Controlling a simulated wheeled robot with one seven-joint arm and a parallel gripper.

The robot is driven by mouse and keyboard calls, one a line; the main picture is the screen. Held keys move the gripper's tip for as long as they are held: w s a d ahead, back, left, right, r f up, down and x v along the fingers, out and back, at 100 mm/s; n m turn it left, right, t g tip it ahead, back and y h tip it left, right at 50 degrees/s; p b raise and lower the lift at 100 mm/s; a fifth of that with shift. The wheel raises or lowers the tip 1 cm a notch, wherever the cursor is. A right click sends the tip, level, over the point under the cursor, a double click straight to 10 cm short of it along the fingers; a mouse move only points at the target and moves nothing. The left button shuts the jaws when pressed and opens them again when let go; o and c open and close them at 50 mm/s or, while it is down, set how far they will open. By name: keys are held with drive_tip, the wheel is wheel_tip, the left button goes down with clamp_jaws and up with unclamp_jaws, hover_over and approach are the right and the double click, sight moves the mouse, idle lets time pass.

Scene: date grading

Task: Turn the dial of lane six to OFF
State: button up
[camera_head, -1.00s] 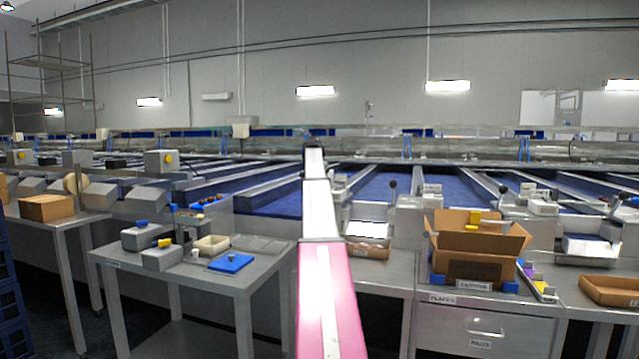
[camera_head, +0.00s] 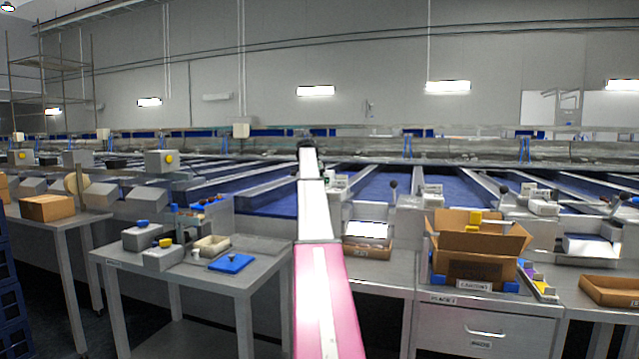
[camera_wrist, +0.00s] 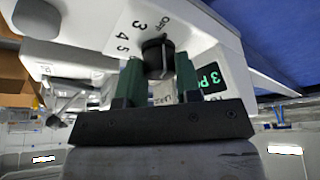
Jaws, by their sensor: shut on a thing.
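In the wrist view a black dial knob (camera_wrist: 157,58) stands on a white panel (camera_wrist: 112,22). The panel carries the marks OFF, 3, 4 and 5 around the knob, with OFF just beyond it. The knob's light pointer mark appears to face toward OFF, but it is small. My gripper (camera_wrist: 160,68) has its two green fingers on either side of the knob, shut on it. A label between the fingers is partly hidden, so I cannot read the lane number. In the head view my arm covers my gripper and the dial.
A green-lit display (camera_wrist: 211,77) sits close beside one finger. In the head view a steel table (camera_head: 262,268) with a blue board (camera_head: 232,262) stands left of my arm. An open carton (camera_head: 470,270) stands on the right bench. Blue lanes (camera_head: 270,200) lie behind.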

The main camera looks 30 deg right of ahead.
idle(0.4)
drive_tip(key=o, duration=0.9)
drive_tip(key=shift+r, duration=0.1)
drive_tip(key=v, duration=1)
drive_tip(key=shift+a+r, duration=0.15)
drive_tip(key=shift+r, duration=0.15)
